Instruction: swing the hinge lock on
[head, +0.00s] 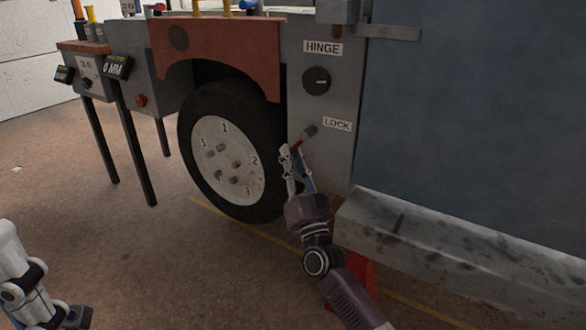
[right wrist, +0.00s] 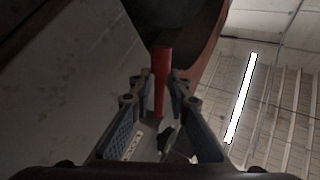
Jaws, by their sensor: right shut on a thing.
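My right gripper (head: 291,157) reaches up from below and is shut on the handle. A black HINGE dial (head: 316,80) sits higher on the same panel. Part of my left arm shows at the lower left, but its gripper is out of view.
A wheel (head: 229,160) with a numbered hub stands just left of my right gripper, under a red fender (head: 215,50). A large blue-grey panel (head: 460,110) and a worn grey ledge (head: 450,245) lie to the right. The floor at lower left is open.

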